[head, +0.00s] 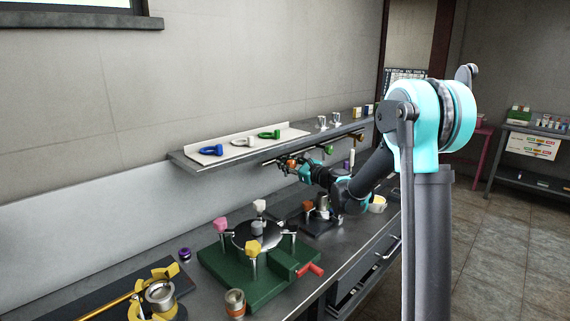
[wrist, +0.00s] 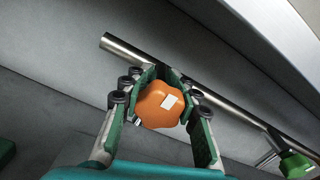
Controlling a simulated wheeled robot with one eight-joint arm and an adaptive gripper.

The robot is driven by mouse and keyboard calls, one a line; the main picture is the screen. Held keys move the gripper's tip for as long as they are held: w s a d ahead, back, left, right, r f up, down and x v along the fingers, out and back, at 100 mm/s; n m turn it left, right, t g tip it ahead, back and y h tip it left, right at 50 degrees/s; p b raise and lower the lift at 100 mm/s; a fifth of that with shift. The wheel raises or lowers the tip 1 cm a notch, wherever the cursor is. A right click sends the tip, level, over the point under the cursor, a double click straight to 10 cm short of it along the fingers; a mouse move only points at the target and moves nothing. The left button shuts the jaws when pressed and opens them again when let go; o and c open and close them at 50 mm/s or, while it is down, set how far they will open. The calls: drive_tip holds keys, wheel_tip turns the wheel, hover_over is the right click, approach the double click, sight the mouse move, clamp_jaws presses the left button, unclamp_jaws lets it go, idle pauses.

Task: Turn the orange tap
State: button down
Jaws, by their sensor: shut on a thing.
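The orange tap (wrist: 158,108) is a rounded knob with a pale square mark on its face. It sits on a metal pipe (wrist: 125,48) that runs under the shelf. My gripper (wrist: 157,100) has its fingers on both sides of the knob and is shut on it. In the head view my gripper (head: 298,164) is small, at the front edge of the shelf, with the orange tap (head: 291,163) at its tips. The knob's underside is hidden in the wrist view.
A green tap (wrist: 296,165) is farther along the same pipe. The shelf (head: 240,150) above carries blue, white and green handles. On the bench below stand a green fixture (head: 225,270) with coloured knobs and a yellow clamp (head: 150,300). Open floor lies at the right.

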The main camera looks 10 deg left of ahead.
drive_tip(key=shift+n, duration=1.6)
drive_tip(key=c, duration=1.1)
unclamp_jaws()
drive_tip(key=shift+o, duration=0.2)
drive_tip(key=v, duration=1.2)
drive_tip(key=shift+s, duration=0.1)
